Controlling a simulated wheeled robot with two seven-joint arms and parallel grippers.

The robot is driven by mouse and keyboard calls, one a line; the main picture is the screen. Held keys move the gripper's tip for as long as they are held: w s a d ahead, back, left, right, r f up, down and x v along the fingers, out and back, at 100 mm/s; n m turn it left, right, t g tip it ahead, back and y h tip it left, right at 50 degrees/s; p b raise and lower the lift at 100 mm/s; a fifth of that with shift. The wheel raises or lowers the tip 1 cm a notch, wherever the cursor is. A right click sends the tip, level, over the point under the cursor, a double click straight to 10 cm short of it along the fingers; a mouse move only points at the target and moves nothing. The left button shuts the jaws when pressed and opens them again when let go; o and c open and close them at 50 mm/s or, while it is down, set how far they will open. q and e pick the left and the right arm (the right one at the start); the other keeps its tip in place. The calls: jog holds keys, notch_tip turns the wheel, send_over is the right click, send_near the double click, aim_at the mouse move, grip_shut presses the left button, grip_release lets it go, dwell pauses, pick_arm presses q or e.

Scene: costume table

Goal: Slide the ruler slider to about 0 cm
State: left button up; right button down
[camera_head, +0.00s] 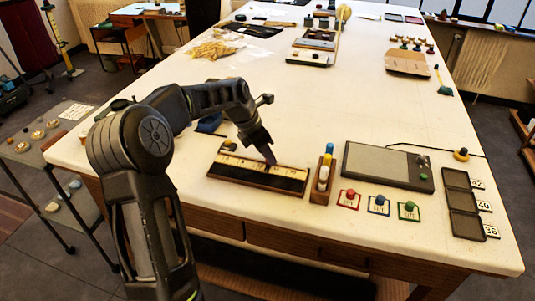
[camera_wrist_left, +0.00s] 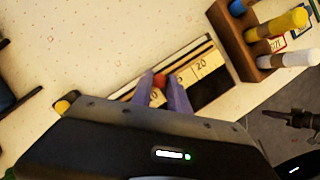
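The ruler (camera_head: 232,172) is a long wood-framed board with a pale numbered scale, lying near the table's front edge. In the left wrist view the ruler (camera_wrist_left: 205,66) shows the number 20 and part of another number. A red slider knob (camera_wrist_left: 158,80) sits between the purple fingertips of my left gripper (camera_wrist_left: 160,88), which look closed on its sides. In the head view my left gripper (camera_head: 270,158) reaches down onto the scale right of its middle, and the knob is hidden.
Farther right are a dark tablet (camera_head: 378,167), coloured button tiles (camera_head: 378,204) and a dark tray (camera_head: 463,202).

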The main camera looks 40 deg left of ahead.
pick_arm(q)
grip_shut()
dwell(0.9)
